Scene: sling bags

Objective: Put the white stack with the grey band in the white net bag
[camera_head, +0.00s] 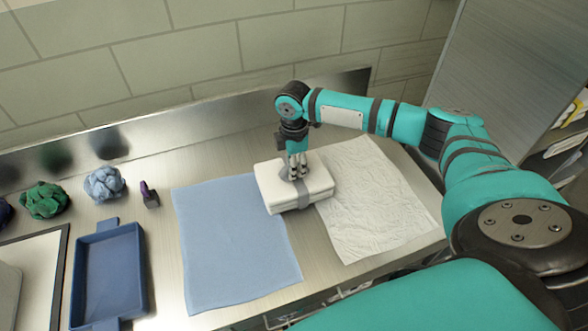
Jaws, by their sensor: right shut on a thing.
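The white stack with the grey band (319,177) is a flat, pale block with a grey strap around its middle. It is over the line where a blue sheet and a white crinkled sheet meet. I cannot tell whether its underside touches them. My right gripper (298,170) comes down from above and is shut on the grey gathered part on top of the stack. The white crinkled sheet (375,205) lies flat to the right of the stack and looks like the white net bag, though its mesh is not clear. My left gripper is not in view.
The blue sheet (225,250) lies flat on the metal counter. A dark blue tray (108,275), a small purple-and-black item (149,194), a grey-blue bundle (104,184) and a green bundle (44,200) are at the left. A tiled wall stands behind.

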